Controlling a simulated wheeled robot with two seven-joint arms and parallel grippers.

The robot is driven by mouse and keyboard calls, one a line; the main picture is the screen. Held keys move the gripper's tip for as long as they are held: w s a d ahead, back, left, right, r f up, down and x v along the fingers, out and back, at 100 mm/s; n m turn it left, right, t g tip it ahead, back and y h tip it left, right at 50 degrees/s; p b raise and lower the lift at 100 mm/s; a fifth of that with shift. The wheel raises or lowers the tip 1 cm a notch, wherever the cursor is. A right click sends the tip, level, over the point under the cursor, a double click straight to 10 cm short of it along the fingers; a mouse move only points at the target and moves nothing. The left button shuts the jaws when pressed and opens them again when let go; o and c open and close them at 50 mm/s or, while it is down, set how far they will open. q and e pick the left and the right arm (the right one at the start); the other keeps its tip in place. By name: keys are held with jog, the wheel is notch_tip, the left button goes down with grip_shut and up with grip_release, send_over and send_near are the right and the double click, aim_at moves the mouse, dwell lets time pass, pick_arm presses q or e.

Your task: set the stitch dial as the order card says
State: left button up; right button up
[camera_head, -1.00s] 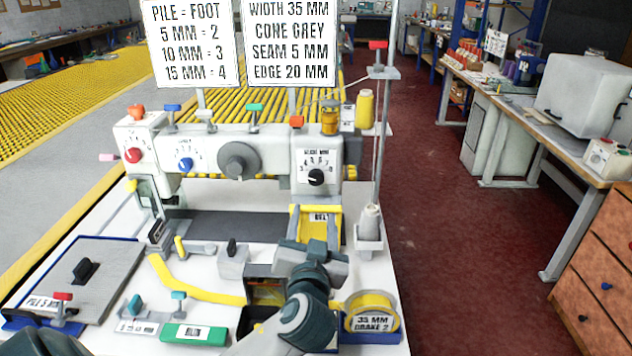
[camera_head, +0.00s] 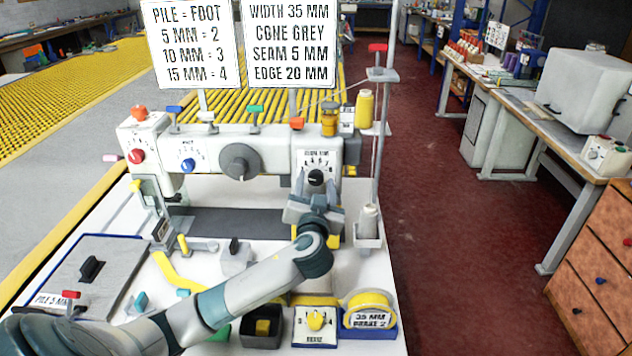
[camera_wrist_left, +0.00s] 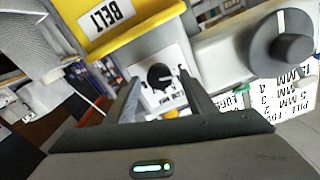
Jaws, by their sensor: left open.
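The black dial (camera_head: 316,177) sits on a white numbered panel at the right end of the grey machine head; its small label is hard to read. The order card (camera_head: 290,43) stands above it, reading width 35 mm, cone grey, seam 5 mm, edge 20 mm. My left gripper (camera_head: 316,188) is open at the dial, one finger to each side of it in the picture. In the left wrist view the dial (camera_wrist_left: 159,76) shows between the open fingertips (camera_wrist_left: 160,82); I cannot tell whether they reach around it. My right gripper is not in view.
A red dial (camera_head: 136,156), a blue dial (camera_head: 187,165) and a big grey knob (camera_head: 240,162) line the machine to the left. The pile-foot card (camera_head: 190,45) stands behind. A thread stand (camera_head: 377,150) rises close on the right. A yellow dial (camera_head: 316,320) is in front.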

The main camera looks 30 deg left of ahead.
pick_arm(q)
jog(key=c, duration=1)
jog(key=shift+c, duration=0.2)
